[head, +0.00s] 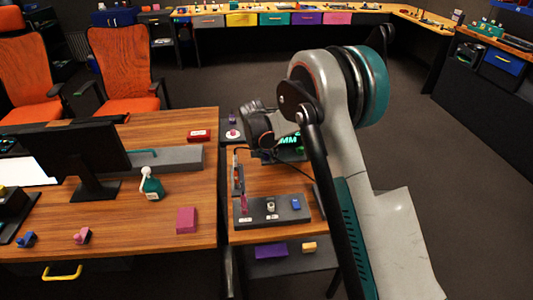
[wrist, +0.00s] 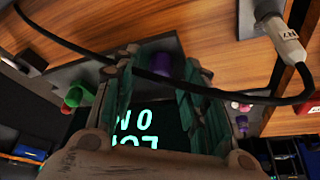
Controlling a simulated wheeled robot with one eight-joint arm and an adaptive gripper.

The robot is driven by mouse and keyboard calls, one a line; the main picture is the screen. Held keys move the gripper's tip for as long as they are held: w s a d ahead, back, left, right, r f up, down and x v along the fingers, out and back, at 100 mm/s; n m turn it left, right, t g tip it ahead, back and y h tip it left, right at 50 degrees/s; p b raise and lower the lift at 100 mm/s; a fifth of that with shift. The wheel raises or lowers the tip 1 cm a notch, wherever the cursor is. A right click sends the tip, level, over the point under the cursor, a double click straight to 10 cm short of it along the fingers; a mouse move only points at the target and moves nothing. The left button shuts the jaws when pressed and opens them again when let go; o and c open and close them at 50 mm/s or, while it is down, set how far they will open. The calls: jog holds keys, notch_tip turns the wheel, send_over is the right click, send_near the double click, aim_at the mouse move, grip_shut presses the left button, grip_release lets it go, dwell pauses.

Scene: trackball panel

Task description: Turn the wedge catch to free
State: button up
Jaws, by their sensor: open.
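In the wrist view a purple knob-like part (wrist: 160,63) sits on a grey panel between my fingers. It may be the wedge catch, but its shape is too hidden to be sure. My gripper (wrist: 158,75) is open, with one finger on each side of the purple part; I cannot tell whether they touch it. In the head view my gripper (head: 260,140) is over the far part of the small wooden table (head: 285,178), and my arm and gripper hide the purple part. A dark screen with glowing green letters (wrist: 138,120) shows below the purple part in the wrist view; the letters are partly covered.
A black cable with a grey plug (wrist: 285,40) crosses the wrist view close to my fingers. A green and red part (wrist: 76,97) is at left. A dark panel (head: 285,217) with pink, pale and blue controls stands nearer on the table. A desk with a monitor (head: 75,150) is left.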

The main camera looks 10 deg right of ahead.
jog(key=shift+c, duration=0.5)
grip_shut()
jog(key=n+y, duration=0.1)
jog(key=n, duration=0.3)
jog(key=shift+d+n+t+y, duration=0.15)
jog(key=shift+n+t+y, duration=0.25)
jog(key=n+y, duration=0.1)
jog(key=n, duration=0.3)
jog(key=shift+d+n+y, duration=0.1)
jog(key=shift+n+y, duration=0.2)
jog(key=shift+y, duration=0.1)
jog(key=n+y, duration=0.1)
jog(key=n, duration=0.3)
jog(key=shift+d+n+g+y+p, duration=0.1)
jog(key=shift+n+g+y+p, duration=0.2)
jog(key=shift+g+y, duration=0.1)
jog(key=shift+w+n+g+y, duration=0.1)
jog(key=shift+n+g+y, duration=0.45)
jog(key=shift+n, duration=1.35)
